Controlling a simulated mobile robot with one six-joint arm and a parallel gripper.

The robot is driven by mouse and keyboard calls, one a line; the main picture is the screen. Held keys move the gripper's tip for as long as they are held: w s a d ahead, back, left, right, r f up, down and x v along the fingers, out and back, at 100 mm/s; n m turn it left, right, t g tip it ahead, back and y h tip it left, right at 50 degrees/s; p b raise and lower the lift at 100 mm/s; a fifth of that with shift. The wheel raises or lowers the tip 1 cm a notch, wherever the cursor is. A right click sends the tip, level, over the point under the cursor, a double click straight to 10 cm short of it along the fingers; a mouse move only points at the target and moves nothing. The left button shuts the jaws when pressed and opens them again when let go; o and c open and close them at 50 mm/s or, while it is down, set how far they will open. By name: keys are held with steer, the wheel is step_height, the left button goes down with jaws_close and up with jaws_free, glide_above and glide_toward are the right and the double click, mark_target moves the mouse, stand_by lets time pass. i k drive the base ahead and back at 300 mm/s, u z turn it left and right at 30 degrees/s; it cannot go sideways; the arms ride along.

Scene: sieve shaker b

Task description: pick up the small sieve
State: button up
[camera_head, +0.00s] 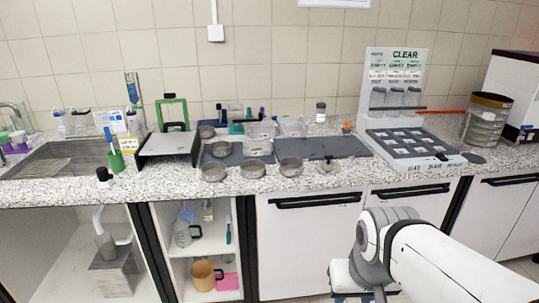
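Several small round grey metal pans that look like sieves sit on the speckled counter. Three stand along the front edge: a left one (213,172), a middle one (252,169) and a right one (291,167). More lie behind them on dark mats, one of them here (220,150). A smaller item (327,165) lies to the right of the front row. I cannot tell which is the small sieve. My gripper (362,293) is low at the bottom edge, in front of the cabinets and apart from the pans. Its fingers are mostly cut off.
A white rack (395,85) with jars and a dark-celled tray stands right of the mats. A wide round container (487,118) is at the far right. A green frame (172,112) and a sink (55,160) are left. Cabinets front the counter (120,188).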

mark_target(252, 170)
steer(key=i, duration=1.8)
steer(key=u, duration=0.75)
steer(key=k, duration=0.6)
steer(key=u, duration=0.25)
steer(key=i, duration=0.65)
steer(key=z, duration=0.15)
